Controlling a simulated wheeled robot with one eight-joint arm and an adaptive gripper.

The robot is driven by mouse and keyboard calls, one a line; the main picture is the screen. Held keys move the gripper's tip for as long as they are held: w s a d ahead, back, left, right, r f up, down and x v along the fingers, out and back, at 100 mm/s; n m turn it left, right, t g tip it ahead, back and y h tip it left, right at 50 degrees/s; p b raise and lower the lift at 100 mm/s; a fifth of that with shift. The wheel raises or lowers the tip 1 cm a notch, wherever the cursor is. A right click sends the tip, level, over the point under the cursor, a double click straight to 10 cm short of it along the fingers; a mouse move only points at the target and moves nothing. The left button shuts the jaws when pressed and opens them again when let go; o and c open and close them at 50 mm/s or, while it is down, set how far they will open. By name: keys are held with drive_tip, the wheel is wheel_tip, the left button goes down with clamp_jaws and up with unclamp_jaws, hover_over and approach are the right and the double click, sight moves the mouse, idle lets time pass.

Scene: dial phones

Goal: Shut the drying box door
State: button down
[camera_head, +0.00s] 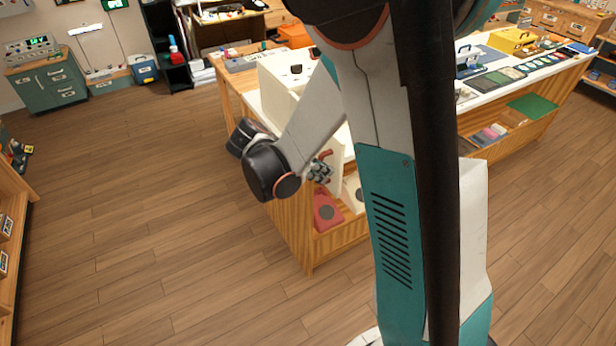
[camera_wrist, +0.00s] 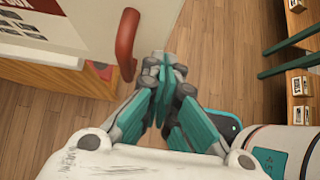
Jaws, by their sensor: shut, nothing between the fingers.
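The drying box (camera_head: 277,88) is a cream box on the wooden counter, partly hidden behind my arm in the head view. A cream panel with a red handle (camera_head: 325,155), which looks like its door, shows beside my gripper (camera_head: 319,173). In the wrist view the cream door panel (camera_wrist: 85,22) fills the upper left, with the curved red handle (camera_wrist: 127,43) at its right side. My gripper (camera_wrist: 163,66) is shut and empty, its fingertips just right of and below the handle, seemingly apart from it. I cannot tell the door's exact opening angle.
The wooden counter (camera_head: 288,222) has a lower shelf with a red item (camera_head: 326,212). Open wooden floor (camera_head: 150,220) lies to the left. Shelves stand at the far left and, in the wrist view, at the right (camera_wrist: 303,85).

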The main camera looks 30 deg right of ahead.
drive_tip(key=shift+d, duration=0.7)
drive_tip(key=shift+d, duration=0.15)
